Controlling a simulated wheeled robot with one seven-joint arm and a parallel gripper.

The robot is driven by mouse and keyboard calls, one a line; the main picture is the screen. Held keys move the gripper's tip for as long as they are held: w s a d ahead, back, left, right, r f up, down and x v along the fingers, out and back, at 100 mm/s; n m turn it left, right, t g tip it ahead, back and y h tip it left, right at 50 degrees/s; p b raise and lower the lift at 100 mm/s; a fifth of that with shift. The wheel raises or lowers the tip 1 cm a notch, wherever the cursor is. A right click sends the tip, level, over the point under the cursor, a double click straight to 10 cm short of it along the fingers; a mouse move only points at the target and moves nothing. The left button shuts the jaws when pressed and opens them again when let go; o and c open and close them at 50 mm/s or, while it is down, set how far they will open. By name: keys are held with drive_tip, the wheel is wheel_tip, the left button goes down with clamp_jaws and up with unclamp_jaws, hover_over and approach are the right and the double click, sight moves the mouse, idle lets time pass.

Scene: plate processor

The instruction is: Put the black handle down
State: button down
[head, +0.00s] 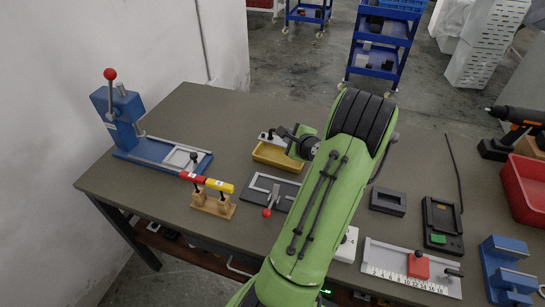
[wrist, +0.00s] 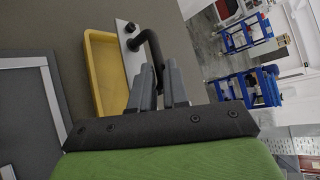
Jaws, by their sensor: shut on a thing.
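The black handle (wrist: 152,48) is a bent black bar joined to a light metal plate (wrist: 128,42) in the wrist view. My gripper (wrist: 158,78) is shut on the black handle, whose lower end is between the grey fingers. The plate is tilted in that view and lies along the edge of a yellow tray (wrist: 93,62). In the head view, my gripper (head: 292,139) is at the yellow tray's (head: 267,157) back edge, partly hidden by my green arm. The plate (head: 265,136) shows just behind the tray. I cannot tell whether it touches the table.
A blue press (head: 120,112) stands at the left. A wooden stand (head: 212,206) holds red and yellow handles. A grey frame fixture (head: 258,187) is in front of the tray. The table (head: 210,118) is bare behind the tray and to its left.

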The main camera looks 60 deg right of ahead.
wheel_tip(320, 180, down, 7)
drive_tip(key=shift+f+b, duration=0.1)
drive_tip(key=shift+b, duration=1.05)
drive_tip(key=c, duration=1.6)
unclamp_jaws()
drive_tip(key=shift+f, duration=0.1)
drive_tip(key=o, duration=0.5)
